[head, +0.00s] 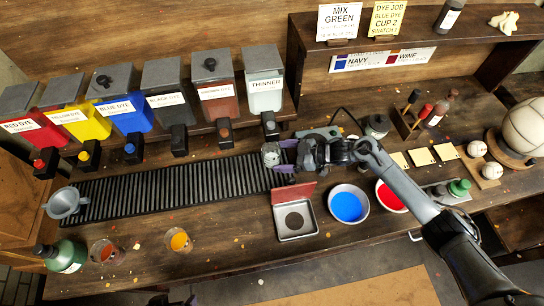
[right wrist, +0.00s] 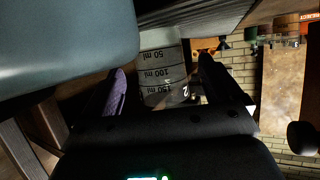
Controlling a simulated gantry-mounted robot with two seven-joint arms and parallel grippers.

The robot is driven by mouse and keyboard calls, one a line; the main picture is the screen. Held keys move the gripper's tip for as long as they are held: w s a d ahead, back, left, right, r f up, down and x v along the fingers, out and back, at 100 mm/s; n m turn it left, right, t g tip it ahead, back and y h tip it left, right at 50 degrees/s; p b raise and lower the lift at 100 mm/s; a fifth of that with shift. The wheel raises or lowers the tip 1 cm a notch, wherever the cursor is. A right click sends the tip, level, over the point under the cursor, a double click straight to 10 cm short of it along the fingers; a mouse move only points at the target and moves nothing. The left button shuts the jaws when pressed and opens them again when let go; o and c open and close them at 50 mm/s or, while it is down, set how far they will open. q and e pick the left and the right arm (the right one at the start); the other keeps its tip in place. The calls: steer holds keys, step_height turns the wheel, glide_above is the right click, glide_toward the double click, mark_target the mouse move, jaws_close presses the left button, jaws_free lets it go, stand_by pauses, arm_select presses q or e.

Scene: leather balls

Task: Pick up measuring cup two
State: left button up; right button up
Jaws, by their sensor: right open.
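Measuring cup two (head: 271,155) stands at the right end of the black slatted rack, below the thinner dispenser. In the right wrist view the cup (right wrist: 160,62) is clear-grey, with ml marks and a "2", upside down in the picture. My right gripper (head: 285,156) reaches it from the right. Its open fingers (right wrist: 163,84) lie on either side of the cup in the right wrist view; I cannot tell whether they touch it. A dark, purple-tipped part of my left gripper (head: 178,300) just shows at the bottom edge; its jaws are not clear.
Another grey cup (head: 68,203) stands at the rack's left end. The black rack (head: 170,190) runs below the dispensers. A small scale (head: 297,233), a blue bowl (head: 348,204) and a red bowl (head: 390,197) are near my right arm. A green bottle (head: 64,256) stands front left.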

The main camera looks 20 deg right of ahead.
steer(key=shift+x, duration=1.55)
steer(key=c, duration=1.2)
steer(key=shift+o, duration=0.2)
steer(key=shift+d+r, duration=0.15)
